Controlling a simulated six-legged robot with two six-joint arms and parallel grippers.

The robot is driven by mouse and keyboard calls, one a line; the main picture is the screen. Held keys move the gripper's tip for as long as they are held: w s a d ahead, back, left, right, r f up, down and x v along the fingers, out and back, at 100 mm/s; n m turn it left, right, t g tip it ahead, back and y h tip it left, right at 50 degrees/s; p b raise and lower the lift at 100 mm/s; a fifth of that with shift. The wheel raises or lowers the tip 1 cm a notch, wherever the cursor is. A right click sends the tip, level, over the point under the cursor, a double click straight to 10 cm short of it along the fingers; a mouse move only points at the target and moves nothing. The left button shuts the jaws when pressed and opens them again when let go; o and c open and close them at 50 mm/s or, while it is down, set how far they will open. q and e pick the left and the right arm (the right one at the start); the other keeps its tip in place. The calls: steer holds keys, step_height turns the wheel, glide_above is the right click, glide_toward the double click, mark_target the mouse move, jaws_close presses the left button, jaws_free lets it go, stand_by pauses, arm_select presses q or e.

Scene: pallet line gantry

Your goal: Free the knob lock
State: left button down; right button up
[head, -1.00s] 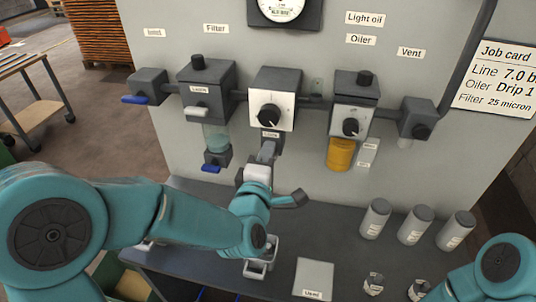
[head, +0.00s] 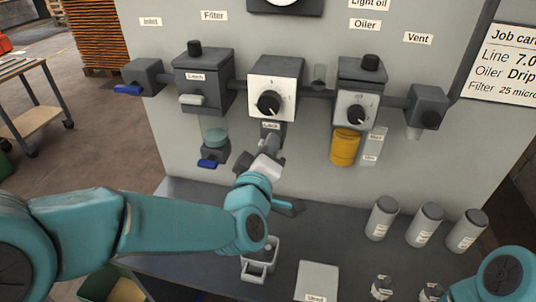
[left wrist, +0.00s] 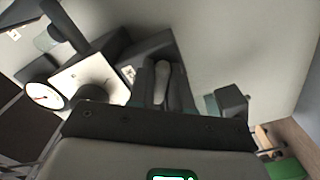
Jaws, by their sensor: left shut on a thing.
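The regulator (head: 275,88) is a dark box with a white face and a black knob (head: 268,103). A small lock label (head: 271,126) sits under it. My left gripper (head: 272,143) is just below that label, with its fingers pointing up at the regulator's underside. In the left wrist view a pale, rounded lever (left wrist: 162,80) stands between the dark fingers, which are shut on it; I take it as the knob lock. The white regulator face (left wrist: 88,78) is to its left there. The gripper hides most of the lock in the head view. My right gripper is out of view.
A filter block (head: 203,80) with a bowl hangs left of the regulator. An oiler (head: 358,90) with an amber bowl (head: 344,147) is right of it. Several grey canisters (head: 425,225) stand on the shelf at right. A small open holder (head: 260,262) stands below my left wrist.

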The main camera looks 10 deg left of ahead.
arm_select(q)
steer(key=m+b, duration=0.1)
steer(key=m, duration=0.3)
steer(key=shift+m, duration=0.3)
steer(key=m, duration=0.2)
steer(key=shift+m, duration=2.2)
steer(key=c, duration=1.1)
jaws_free()
